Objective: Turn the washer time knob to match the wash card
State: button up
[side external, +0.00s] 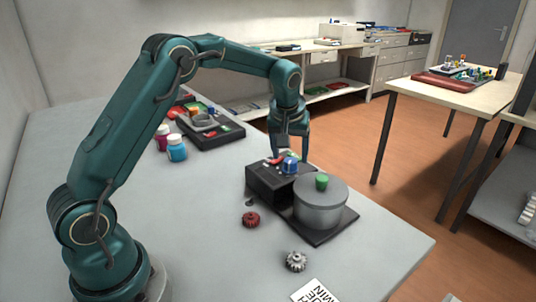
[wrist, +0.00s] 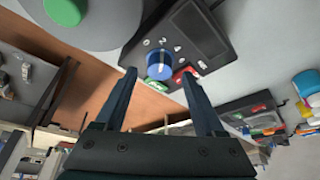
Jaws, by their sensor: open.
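The washer is a black control box (side external: 262,184) beside a grey drum (side external: 320,210) with a green cap (side external: 322,182), on a dark base. The blue time knob (side external: 290,166) sits on top of the box; in the wrist view the knob (wrist: 158,66) has small white marks around it, and its pointer is hard to make out. My gripper (side external: 291,157) is open at the knob. In the wrist view its fingertips (wrist: 160,74) stand on either side of the knob's near edge; contact is unclear. The white wash card (side external: 316,292) lies at the front, upside down and cut off; "MIN" shows.
A red gear (side external: 251,219) and a grey gear (side external: 296,261) lie in front of the washer. A magenta bottle (side external: 162,140) and a blue bottle (side external: 177,150) stand behind left, near another black device (side external: 222,137). The table front between card and my base is clear.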

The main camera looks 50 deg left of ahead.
jog(key=s+d+r+m+t, duration=0.1)
jog(key=s+d+r, duration=0.2)
jog(key=s+r, duration=0.3)
jog(key=s+d+r+m+t, duration=0.1)
jog(key=s+d+r, duration=0.2)
jog(key=r, duration=0.5)
jog(key=s+d+f+m+h, duration=0.1)
jog(key=s+d+f+m, duration=0.1)
jog(key=s, duration=0.6)
jog(key=s+d+f+m+h, duration=0.1)
jog(key=s+d+f+m, duration=0.2)
jog(key=s, duration=0.5)
jog(key=shift+d+f+m+h, duration=0.2)
jog(key=shift+f+m+h, duration=0.2)
jog(key=shift+f+m, duration=0.3)
jog(key=shift+s, duration=0.1)
jog(key=shift+f+n, duration=0.3)
jog(key=shift+f, duration=0.15)
